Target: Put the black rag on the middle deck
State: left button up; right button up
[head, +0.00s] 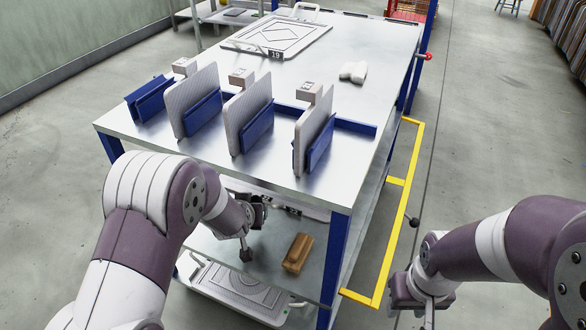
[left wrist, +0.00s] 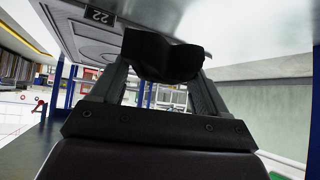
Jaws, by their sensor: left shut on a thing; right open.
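The black rag (left wrist: 163,55) is between the two fingers of my left gripper (left wrist: 162,72) in the left wrist view, as a dark folded bundle. In the head view my left gripper (head: 252,228) reaches under the front edge of the table top, above the middle deck (head: 268,240). The rag cannot be clearly told from the dark gripper there. Whether the rag touches the deck cannot be told. My right gripper (head: 428,312) is at the bottom right, open and empty, outside the table's frame.
A brown block (head: 297,252) lies on the middle deck, right of my left gripper. A white tray (head: 240,292) is below. Upright plates in blue holders (head: 258,128) stand on the top deck (head: 400,45). A yellow rail (head: 405,205) runs along the right side. A tray marked 22 (left wrist: 82,35) is close by.

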aim_at(251, 242)
pick_arm(q)
jog(key=f+b, duration=0.2)
jog(key=f, duration=0.3)
jog(key=f+b, duration=0.3)
jog(key=f, duration=0.1)
jog(key=shift+s+a+f, duration=0.1)
jog(key=shift+s+f, duration=0.1)
jog(key=shift+f, duration=0.2)
jog(key=shift+r, duration=0.15)
jog(key=o, duration=1.1)
jog(key=s+r+g+p, duration=0.2)
jog(key=s+r, duration=0.2)
jog(key=s, duration=0.4)
jog(key=s+a+r+g+p, duration=0.1)
jog(key=s+r+g, duration=0.2)
jog(key=s, duration=0.6)
jog(key=s+a+r+g+p, duration=0.1)
jog(key=s+r+g+p, duration=0.1)
jog(key=s+r, duration=0.5)
jog(key=shift+s+a+r+m+g+p, duration=0.15)
jog(key=shift+s+r+m+g+p, duration=0.15)
jog(key=shift+s+g, duration=0.35)
